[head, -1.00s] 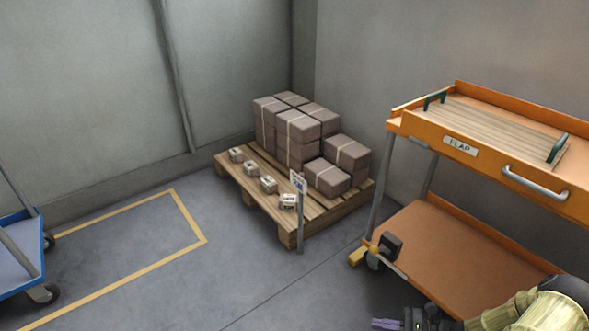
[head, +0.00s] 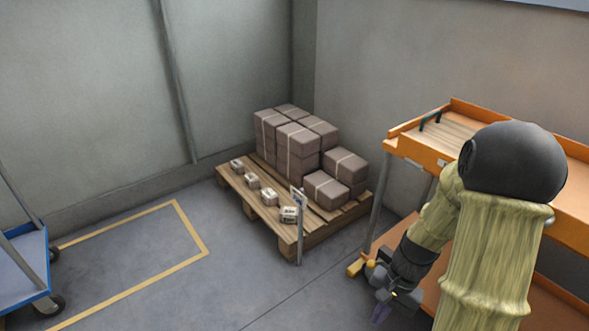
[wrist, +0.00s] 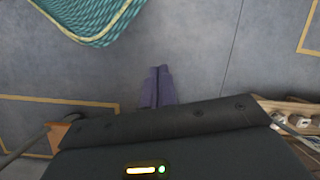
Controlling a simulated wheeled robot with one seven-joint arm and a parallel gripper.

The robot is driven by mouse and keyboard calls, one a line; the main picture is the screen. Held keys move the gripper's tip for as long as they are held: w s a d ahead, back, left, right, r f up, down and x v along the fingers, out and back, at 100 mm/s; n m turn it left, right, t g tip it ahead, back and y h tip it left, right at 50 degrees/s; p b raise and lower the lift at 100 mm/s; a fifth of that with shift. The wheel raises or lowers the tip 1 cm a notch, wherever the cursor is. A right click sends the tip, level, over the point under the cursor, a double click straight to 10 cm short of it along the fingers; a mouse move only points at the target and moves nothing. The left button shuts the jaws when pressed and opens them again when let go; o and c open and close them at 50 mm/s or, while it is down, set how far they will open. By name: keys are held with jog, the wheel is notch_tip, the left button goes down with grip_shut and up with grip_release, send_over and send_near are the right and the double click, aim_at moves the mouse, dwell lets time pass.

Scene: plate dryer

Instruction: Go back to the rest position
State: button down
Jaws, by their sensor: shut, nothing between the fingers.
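My gripper (head: 382,312) shows in the lower right of the head view, pointing down in front of the orange cart. In the wrist view its purple fingers (wrist: 156,86) are together, with bare floor beyond them and nothing between them. My arm rises at the right of the head view and hides much of the cart.
An orange cart (head: 396,146) with a wooden board on top stands at the right. A wooden pallet (head: 284,232) with brown packages stands in the corner. A blue trolley (head: 28,268) is at the left edge. A teal woven item (wrist: 85,22) shows in the wrist view. Floor between is clear.

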jog(key=a+r+n+t+h+p, duration=0.1)
jog(key=a+r+n+t+p, duration=0.1)
jog(key=r+p, duration=1.8)
jog(key=s+a+r+n+t+h+p, duration=0.1)
jog(key=a+r+n+t+h+p, duration=0.1)
jog(key=r+p, duration=1.8)
notch_tip(320, 180, up, 11)
jog(key=n+t, duration=0.1)
jog(key=n, duration=0.1)
jog(key=shift+n+p, duration=0.3)
jog(key=shift+f, duration=0.1)
jog(key=shift+a, duration=0.1)
